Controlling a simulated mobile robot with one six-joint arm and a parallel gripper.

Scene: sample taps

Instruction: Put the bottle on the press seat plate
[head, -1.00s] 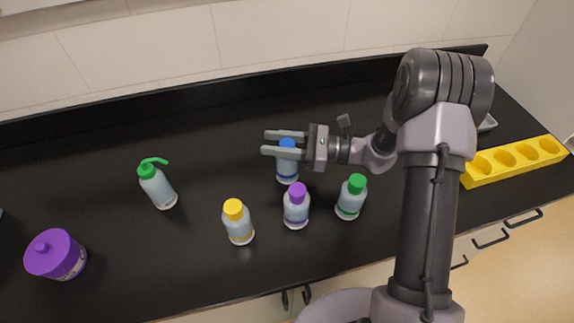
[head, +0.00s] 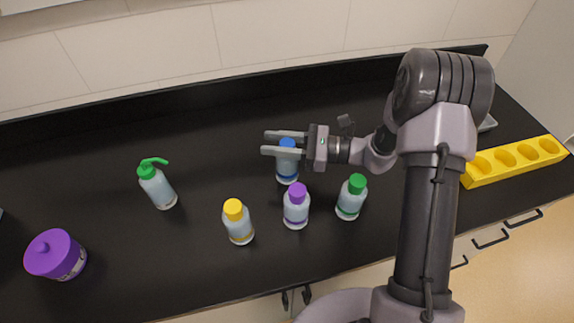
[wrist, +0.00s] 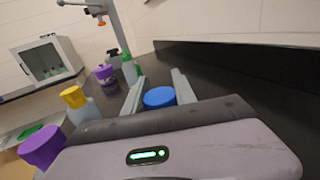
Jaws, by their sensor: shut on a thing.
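A clear bottle with a blue cap (head: 287,172) stands upright on the black counter, among other bottles. My gripper (head: 269,143) reaches in from the right, with one finger on each side of this bottle near its cap, and is shut on it. In the wrist view the blue cap (wrist: 160,97) lies between the two fingers (wrist: 158,78). The bottle's body is hidden there by my gripper.
Close by stand purple-capped (head: 296,208), green-capped (head: 351,198) and yellow-capped (head: 238,223) bottles. A green-topped wash bottle (head: 157,187) and purple jar (head: 56,256) are to the left. A yellow rack with holes (head: 513,162) lies at right. The counter's back left is clear.

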